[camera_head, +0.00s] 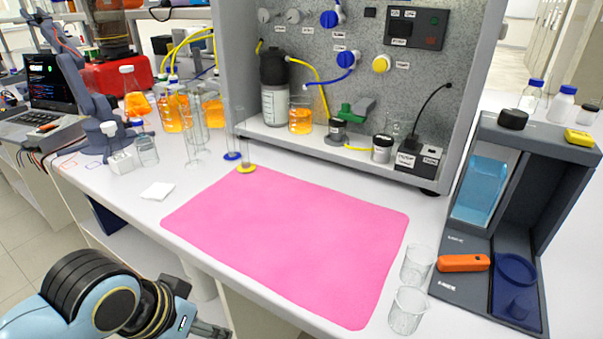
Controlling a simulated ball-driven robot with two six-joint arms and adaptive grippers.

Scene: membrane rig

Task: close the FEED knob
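The rig's grey speckled panel (290,50) carries a blue knob (330,18) at the top, a second blue knob (346,59) below it and a yellow knob (381,63) to the right. Their small labels are too blurred for me to tell which reads FEED. My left arm comes in at the bottom left, and part of my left gripper (207,328) shows at the lower edge, cut off by the frame. It is far from the panel and touches no knob. Its fingers cannot be made out. My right gripper is not in view.
A pink mat (290,240) lies clear in front of the rig. Two empty glass beakers (407,310) stand at its right, beside a dark open-fronted unit (520,190). Glass cylinders and orange-filled flasks (172,108) stand at the left. A bottle and beaker (301,116) stand on the rig's shelf.

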